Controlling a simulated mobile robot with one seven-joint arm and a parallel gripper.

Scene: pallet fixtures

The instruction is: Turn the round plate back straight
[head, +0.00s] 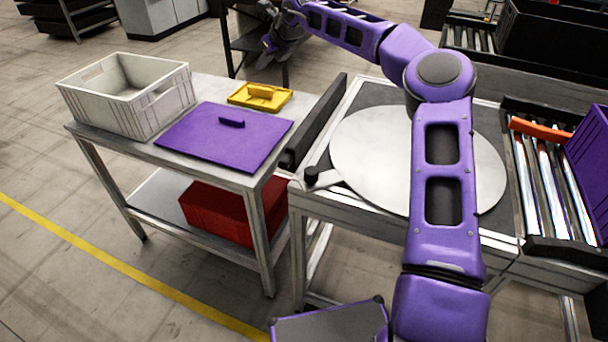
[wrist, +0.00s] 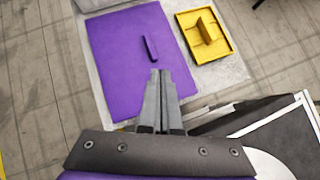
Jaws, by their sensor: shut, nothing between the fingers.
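The round plate (head: 375,150) is a large pale metal disc lying flat on a dark-topped frame in the head view. My arm crosses over its right part and hides some of it. A short arm with a black knob (head: 311,176) sticks out from the plate's near left edge. A pale curved edge at the lower right of the wrist view seems to be part of the plate (wrist: 268,162). My gripper (head: 268,50) is beyond the plate at the upper left, away from the knob. In the wrist view my gripper (wrist: 158,73) is shut and empty, its fingers together above the side table.
A side table (head: 205,88) left of the plate carries a grey crate (head: 150,122), a purple panel with a handle (head: 200,145) and a yellow tray (head: 245,100). A dark upright bar (head: 315,120) stands between table and plate. A roller conveyor (head: 540,185) is on the right.

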